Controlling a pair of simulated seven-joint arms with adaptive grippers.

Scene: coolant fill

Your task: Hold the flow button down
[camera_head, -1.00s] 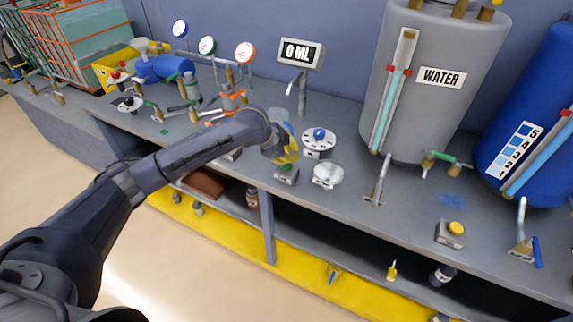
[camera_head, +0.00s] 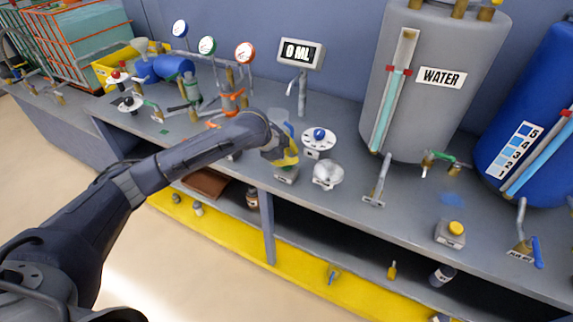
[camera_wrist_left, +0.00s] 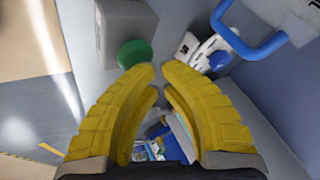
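The flow button is a green round button (camera_wrist_left: 135,53) on a grey box (camera_wrist_left: 125,25) in the left wrist view. It lies just beyond my left gripper's fingertips (camera_wrist_left: 158,68); I cannot tell any contact. The two yellow fingers curve inward and their tips nearly meet, with nothing seen held between them. In the head view my left gripper (camera_head: 288,158) is right above the button's box (camera_head: 286,176), and its yellow fingers hide the green top. My right gripper is not in view.
A white dial with a blue knob (camera_head: 319,137) and a pale round dish (camera_head: 327,174) sit close right of the gripper. A tap (camera_head: 298,92) and a display reading 0 ML (camera_head: 301,53) stand behind. A grey WATER tank (camera_head: 425,105) is to the right.

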